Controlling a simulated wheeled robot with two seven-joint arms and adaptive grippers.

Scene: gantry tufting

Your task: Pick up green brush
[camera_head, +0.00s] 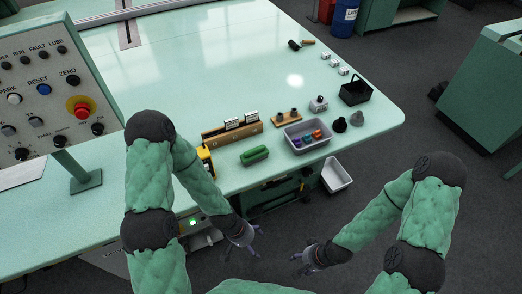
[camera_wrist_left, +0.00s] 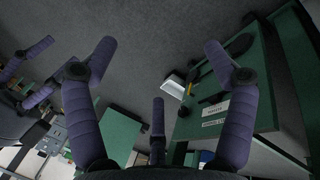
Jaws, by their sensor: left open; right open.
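The green brush (camera_head: 254,155) lies on the pale green table (camera_head: 330,100) near its front edge, in front of a wooden block holder. My left gripper (camera_head: 246,246) is open and empty, below and in front of the table edge, apart from the brush. Its spread fingers (camera_wrist_left: 160,100) fill much of the left wrist view, with nothing between them. My right gripper (camera_head: 302,262) is open and empty, further right, also off the table. I cannot make out the brush in the left wrist view.
Behind the brush is a wooden holder (camera_head: 232,131) with white labelled blocks. A grey tray (camera_head: 307,135) with coloured pieces stands to its right, and a yellow item (camera_head: 206,160) to its left. A control panel (camera_head: 48,95) rises at the left. A white bin (camera_head: 337,175) hangs off the front edge.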

